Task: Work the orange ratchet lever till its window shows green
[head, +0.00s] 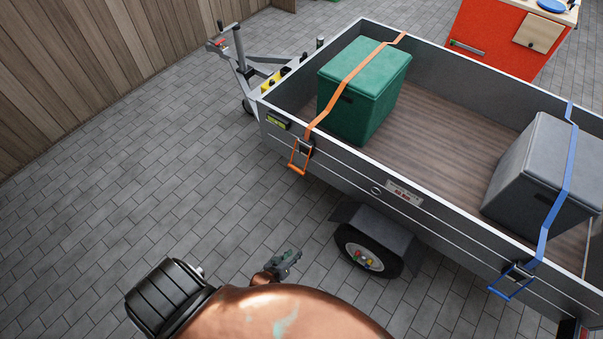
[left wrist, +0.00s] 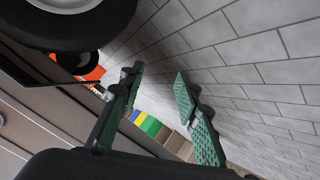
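The orange ratchet lever (head: 298,167) hangs on the outer side wall of the trailer, at the lower end of an orange strap (head: 349,84). The strap runs over a green box (head: 365,92) in the trailer. The lever's window is too small to read in the head view. My left gripper (head: 287,262) is below the lever in the head view, apart from it and near the trailer wheel. In the left wrist view, its two green-padded fingers (left wrist: 163,100) stand apart with nothing between them. My right gripper is not in view.
The trailer wheel (head: 368,250) is close to my left gripper and fills the top left of the left wrist view (left wrist: 85,28). A blue ratchet lever (head: 512,286) hangs farther right beneath a grey box (head: 540,170). The paved floor left of the trailer is clear.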

